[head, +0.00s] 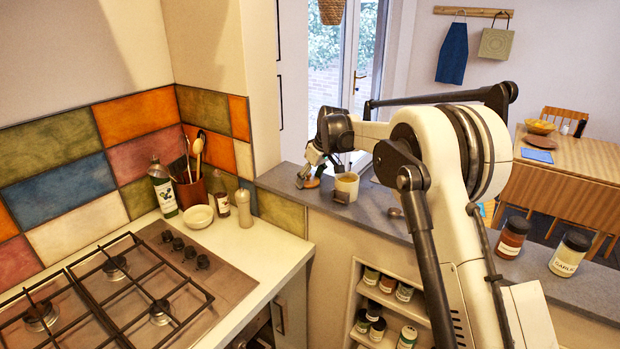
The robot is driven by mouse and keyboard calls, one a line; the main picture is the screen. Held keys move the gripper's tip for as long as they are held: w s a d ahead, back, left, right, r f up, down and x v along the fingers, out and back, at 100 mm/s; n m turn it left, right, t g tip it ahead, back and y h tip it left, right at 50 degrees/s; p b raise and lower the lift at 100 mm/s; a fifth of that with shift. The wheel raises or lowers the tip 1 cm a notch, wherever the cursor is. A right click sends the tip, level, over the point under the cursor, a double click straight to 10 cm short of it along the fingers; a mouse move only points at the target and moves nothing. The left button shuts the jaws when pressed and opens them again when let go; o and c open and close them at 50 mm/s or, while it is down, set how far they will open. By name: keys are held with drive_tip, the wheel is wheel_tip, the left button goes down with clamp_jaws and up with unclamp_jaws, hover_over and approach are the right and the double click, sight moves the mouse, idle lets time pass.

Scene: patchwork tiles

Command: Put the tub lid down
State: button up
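My gripper (314,167) is small and far off in the head view, pointing down over the far left end of the grey counter ledge (380,207). A small tan-orange piece (313,183) shows just under its fingertips; it may be the tub lid, but it is too small to be sure. I cannot tell whether the fingers touch it or are closed on it. A cream tub-like container (349,183) stands upright on the ledge just right of the gripper. A small brown-grey object (340,197) sits in front of it.
A red-brown jar (512,238) and a garlic jar (569,254) stand on the ledge at right. A small dark object (395,212) lies nearer the middle. Spice shelves (388,300) sit below the ledge. The stove (115,290), bottles and utensil pot (190,192) are at left.

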drive_tip(key=o, duration=0.4)
drive_tip(key=shift+c, duration=0.2)
drive_tip(key=shift+r, duration=0.15)
drive_tip(key=b+v, duration=0.1)
drive_tip(key=v, duration=1.1)
drive_tip(key=s+d+r+m+t, duration=0.1)
drive_tip(key=s+d+r, duration=0.3)
drive_tip(key=s, duration=0.2)
drive_tip(key=s+d+r+m, duration=0.2)
drive_tip(key=s+d+r, duration=0.1)
drive_tip(key=s+d, duration=0.15)
drive_tip(key=s+d+r+m+t+h, duration=0.1)
drive_tip(key=s+d, duration=0.2)
drive_tip(key=s, duration=0.4)
drive_tip(key=s+d+r+m, duration=0.1)
drive_tip(key=s+d, duration=0.2)
drive_tip(key=s, duration=0.4)
drive_tip(key=s+d+f+m, duration=0.1)
drive_tip(key=s+f, duration=0.3)
drive_tip(key=s, duration=0.4)
drive_tip(key=s+d+f+m+t+h, duration=0.1)
drive_tip(key=s+d+f, duration=0.3)
drive_tip(key=s, duration=0.5)
drive_tip(key=s+d+f+m+t+h, duration=0.1)
drive_tip(key=s+d+f+m, duration=0.1)
drive_tip(key=s, duration=0.7)
wheel_tip(320, 180, down, 3)
drive_tip(key=shift+d+r+m, duration=0.25)
drive_tip(key=shift+d+m, duration=0.05)
drive_tip(key=shift+d, duration=0.15)
